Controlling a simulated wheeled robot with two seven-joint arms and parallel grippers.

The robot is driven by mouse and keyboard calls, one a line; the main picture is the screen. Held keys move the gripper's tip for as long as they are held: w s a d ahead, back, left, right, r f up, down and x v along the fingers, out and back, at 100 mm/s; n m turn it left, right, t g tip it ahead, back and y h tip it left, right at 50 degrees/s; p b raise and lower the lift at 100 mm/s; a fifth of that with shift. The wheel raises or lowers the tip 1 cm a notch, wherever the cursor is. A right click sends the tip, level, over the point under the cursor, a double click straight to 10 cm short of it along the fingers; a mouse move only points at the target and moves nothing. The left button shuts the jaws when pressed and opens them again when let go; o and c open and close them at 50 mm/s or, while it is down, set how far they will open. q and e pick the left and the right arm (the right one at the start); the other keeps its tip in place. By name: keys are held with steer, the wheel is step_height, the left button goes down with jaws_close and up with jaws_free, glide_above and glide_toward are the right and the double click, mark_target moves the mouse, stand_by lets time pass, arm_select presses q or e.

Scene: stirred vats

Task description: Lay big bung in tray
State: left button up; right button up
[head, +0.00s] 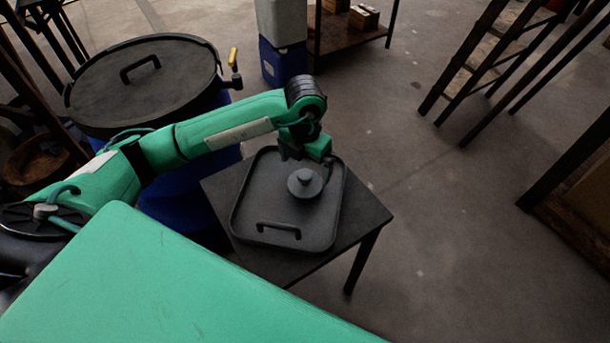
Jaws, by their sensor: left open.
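The big bung (306,183), a dark grey round disc with a knob on top, sits knob up inside the tray (255,212), towards its right side. The tray is dark grey and square with rounded corners, a raised rim and a bar handle at the near side. It lies on a small dark table. My left gripper (303,155) is over the tray's far edge, just beyond the bung, and looks apart from it. It is open, with nothing seen in it; its fingertips are small and dark here. My right gripper is not in view.
A blue vat with a dark handled lid (145,80) and a yellow-handled valve (233,58) stands at the left, close to my left arm. The small table (364,215) has bare margin around the tray. Shelving and a ladder-like rack (490,50) stand at the back.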

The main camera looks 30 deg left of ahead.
mark_target(305, 174)
arm_select(q)
step_height(305, 174, up, 4)
steer(key=shift+r, duration=0.65)
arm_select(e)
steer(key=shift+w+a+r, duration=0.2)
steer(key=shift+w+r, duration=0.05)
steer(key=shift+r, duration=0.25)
